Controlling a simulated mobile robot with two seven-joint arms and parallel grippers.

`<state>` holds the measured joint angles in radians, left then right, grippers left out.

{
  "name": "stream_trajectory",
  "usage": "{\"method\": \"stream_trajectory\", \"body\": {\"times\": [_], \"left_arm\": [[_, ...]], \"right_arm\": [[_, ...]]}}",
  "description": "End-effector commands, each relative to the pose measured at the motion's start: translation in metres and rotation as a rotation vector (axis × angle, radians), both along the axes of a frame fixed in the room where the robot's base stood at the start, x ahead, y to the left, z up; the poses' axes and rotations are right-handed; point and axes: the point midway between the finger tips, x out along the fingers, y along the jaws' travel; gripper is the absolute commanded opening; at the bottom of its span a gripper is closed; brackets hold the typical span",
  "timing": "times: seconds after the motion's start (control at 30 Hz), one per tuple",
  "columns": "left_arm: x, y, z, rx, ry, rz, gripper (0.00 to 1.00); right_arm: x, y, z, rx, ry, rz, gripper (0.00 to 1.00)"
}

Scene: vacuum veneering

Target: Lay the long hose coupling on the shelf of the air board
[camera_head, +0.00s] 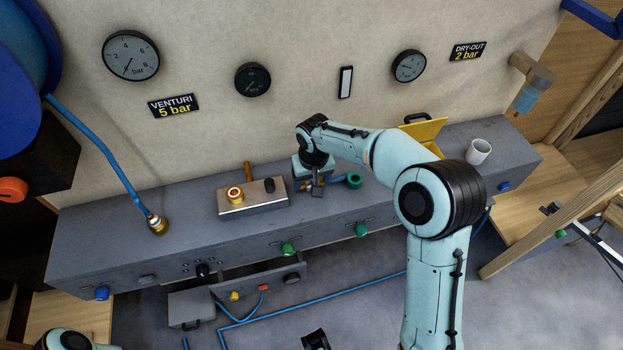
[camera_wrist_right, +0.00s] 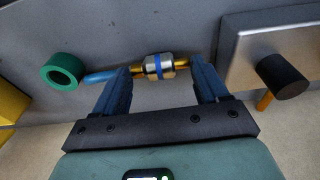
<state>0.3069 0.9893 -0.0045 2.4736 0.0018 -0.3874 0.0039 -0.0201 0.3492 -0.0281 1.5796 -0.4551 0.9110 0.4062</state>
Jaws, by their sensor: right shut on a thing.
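My right gripper (camera_head: 316,188) is low over the grey shelf (camera_head: 400,205) of the air board, pointing down. In the right wrist view its two fingers (camera_wrist_right: 160,80) are shut on the long hose coupling (camera_wrist_right: 158,66). The coupling has a silver and brass body, a blue band and a blue end to the left, and lies crosswise between the fingers. It is close to the shelf; I cannot tell whether it touches. In the head view the gripper hides most of it.
A metal block (camera_head: 253,204) with a brass fitting and black knob sits left. A yellow box (camera_head: 425,131) and white mug (camera_head: 478,151) are farther right.

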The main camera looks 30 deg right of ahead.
Motion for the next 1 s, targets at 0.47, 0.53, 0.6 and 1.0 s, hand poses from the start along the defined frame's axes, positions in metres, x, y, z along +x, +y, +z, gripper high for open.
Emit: {"method": "stream_trajectory", "body": {"times": [0.47,0.53,0.6,1.0], "left_arm": [[0.001,0.000,-0.001,0.000,-0.003,0.001,0.40],[0.001,0.000,-0.001,0.000,-0.003,0.001,0.40],[0.001,0.000,-0.001,0.000,-0.003,0.001,0.40],[0.000,0.000,0.007,-0.001,0.002,-0.001,0.40]], "right_arm": [[0.000,0.000,-0.003,0.000,0.000,0.000,0.99],[0.000,0.000,-0.003,0.000,0.000,0.001,0.99],[0.000,0.000,-0.002,0.000,0.000,0.000,0.99],[-0.007,0.002,0.059,-0.001,-0.006,0.001,0.99]]}}
